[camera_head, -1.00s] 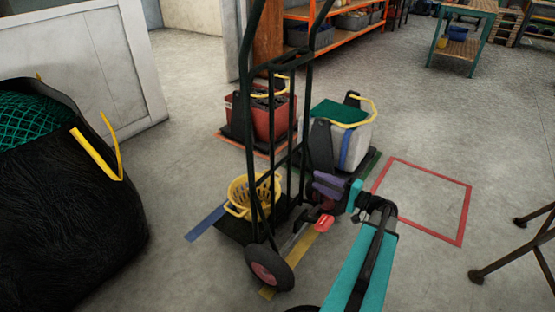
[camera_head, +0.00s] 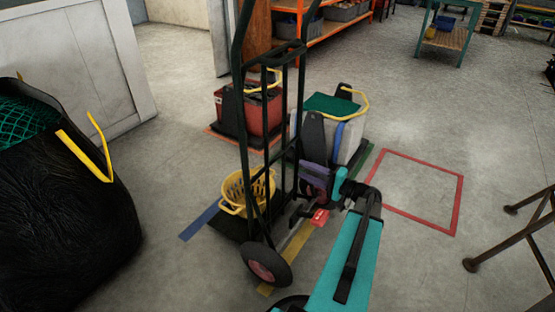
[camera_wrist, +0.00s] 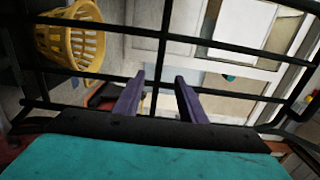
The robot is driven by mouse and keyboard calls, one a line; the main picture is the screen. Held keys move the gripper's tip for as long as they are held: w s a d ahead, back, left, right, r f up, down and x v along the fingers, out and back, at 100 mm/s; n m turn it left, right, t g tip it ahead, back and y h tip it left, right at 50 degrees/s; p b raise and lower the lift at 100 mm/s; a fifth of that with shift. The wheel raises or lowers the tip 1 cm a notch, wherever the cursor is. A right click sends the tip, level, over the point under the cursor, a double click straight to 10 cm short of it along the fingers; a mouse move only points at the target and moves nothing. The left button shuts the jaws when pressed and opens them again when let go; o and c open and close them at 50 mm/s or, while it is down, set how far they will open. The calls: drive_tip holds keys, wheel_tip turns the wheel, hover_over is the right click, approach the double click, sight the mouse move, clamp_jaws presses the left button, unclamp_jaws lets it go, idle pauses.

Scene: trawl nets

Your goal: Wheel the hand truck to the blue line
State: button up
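The hand truck (camera_head: 242,135) stands upright in the middle of the head view, a dark tube frame with black wheels (camera_head: 266,264). A yellow basket (camera_head: 236,190) is at its low plate and also shows in the wrist view (camera_wrist: 72,42). The blue line (camera_head: 200,222) is a short floor strip just left of the plate. A yellow strip (camera_head: 297,243) runs under the truck. My gripper (camera_wrist: 160,78), with purple fingers, is at the right of the frame. In the wrist view its fingers are apart, with a frame bar (camera_wrist: 163,45) seen between them; contact is unclear.
A red crate (camera_head: 263,115) and a grey-white bin (camera_head: 349,140) stand behind the truck. A black bag with green net (camera_head: 65,215) fills the left. A red floor square (camera_head: 410,158) is empty. Metal legs (camera_head: 508,230) stand at right.

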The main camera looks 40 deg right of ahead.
sight(277, 159)
drive_tip(key=x, duration=1.4)
drive_tip(key=shift+w+a, duration=0.1)
drive_tip(key=shift+w, duration=0.1)
clamp_jaws()
idle(1.0)
